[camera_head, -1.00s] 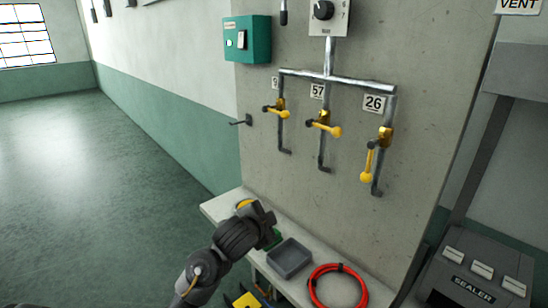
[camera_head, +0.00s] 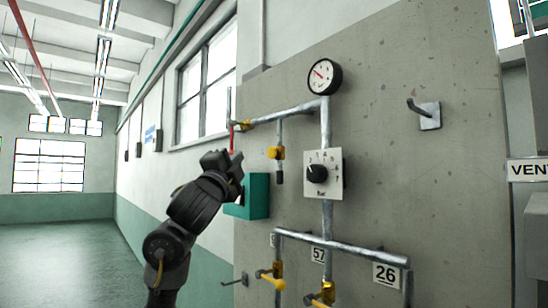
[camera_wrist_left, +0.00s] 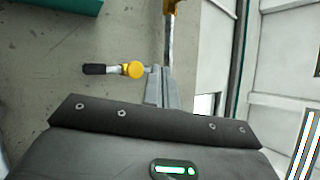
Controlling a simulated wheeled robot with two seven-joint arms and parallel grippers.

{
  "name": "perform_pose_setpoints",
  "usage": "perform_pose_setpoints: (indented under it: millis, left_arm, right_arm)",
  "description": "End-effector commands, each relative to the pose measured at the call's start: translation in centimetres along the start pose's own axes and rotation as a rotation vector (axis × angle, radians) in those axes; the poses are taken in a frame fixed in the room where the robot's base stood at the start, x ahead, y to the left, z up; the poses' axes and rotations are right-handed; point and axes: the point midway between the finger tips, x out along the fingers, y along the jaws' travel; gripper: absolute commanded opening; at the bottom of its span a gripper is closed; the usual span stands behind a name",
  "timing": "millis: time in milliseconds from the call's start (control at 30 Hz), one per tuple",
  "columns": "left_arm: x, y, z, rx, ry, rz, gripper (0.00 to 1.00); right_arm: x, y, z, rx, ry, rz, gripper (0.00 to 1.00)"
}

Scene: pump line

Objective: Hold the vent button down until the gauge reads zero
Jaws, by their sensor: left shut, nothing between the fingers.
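The round gauge (camera_head: 324,77) with a black rim and white face sits at the top of the pipework in the head view. Its red needle points to the upper left; its numbers are too small to read. A "VENT" sign (camera_head: 527,170) is at the right edge, and no vent button can be made out. My left gripper (camera_head: 236,160) is raised in front of the wall, left of the upper valve (camera_head: 277,153). In the left wrist view its fingers (camera_wrist_left: 163,88) are shut and empty, beside a yellow valve knob with a black end (camera_wrist_left: 132,70). My right gripper is out of view.
A teal box (camera_head: 258,197) is partly hidden behind my left gripper. A dial panel (camera_head: 323,174) hangs below the gauge. The lower pipe (camera_head: 340,245) carries yellow-handled valves and number tags. A wall hook (camera_head: 428,112) juts out at the right. Open floor lies left.

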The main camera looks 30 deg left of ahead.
Motion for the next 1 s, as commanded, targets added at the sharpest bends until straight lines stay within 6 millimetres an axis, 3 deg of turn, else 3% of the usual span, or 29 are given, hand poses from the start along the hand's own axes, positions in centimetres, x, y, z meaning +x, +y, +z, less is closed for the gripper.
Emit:
perform_pose_setpoints:
  millis: [133,433,667,1000]
  left_arm:
    - [-0.2,-2.1,1.0,0.020,-0.011,-0.031,0.00]
    - [-0.4,-2.4,1.7,0.026,-0.020,-0.033,0.00]
    - [0.2,-1.7,1.1,0.022,-0.015,-0.031,0.00]
    - [3.5,0.5,-1.3,0.020,-0.013,-0.029,0.00]
  right_arm:
    - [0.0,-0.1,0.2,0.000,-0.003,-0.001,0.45]
    - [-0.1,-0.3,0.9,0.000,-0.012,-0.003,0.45]
    - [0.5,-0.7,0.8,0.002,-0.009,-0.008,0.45]
    - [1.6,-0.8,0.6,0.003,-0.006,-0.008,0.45]
